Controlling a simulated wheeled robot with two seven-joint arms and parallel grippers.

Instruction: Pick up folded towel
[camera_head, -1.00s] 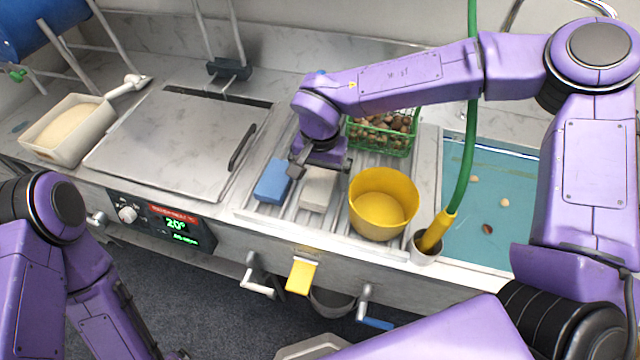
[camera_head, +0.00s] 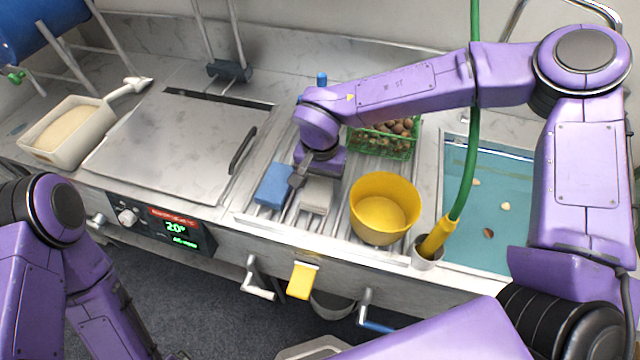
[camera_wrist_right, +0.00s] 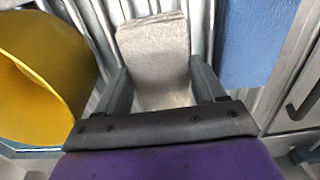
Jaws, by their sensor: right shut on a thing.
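The folded towel (camera_head: 317,196) is a pale grey-white block lying on the ribbed metal drainboard, between a blue block and a yellow bucket. My right gripper (camera_head: 309,178) is down at the towel and shut on it. In the right wrist view the towel (camera_wrist_right: 155,58) lies between the two fingers (camera_wrist_right: 160,85), and the palm hides its near end. The towel appears to be still on the ribs. My left arm shows at the left edge of the head view, but its gripper is out of view.
The blue block (camera_head: 273,186) lies close to the left of the towel. The yellow bucket (camera_head: 384,207) stands to the right. A green basket of chestnuts (camera_head: 383,140) is behind. A water basin (camera_head: 487,205) and green hose (camera_head: 466,160) are further right.

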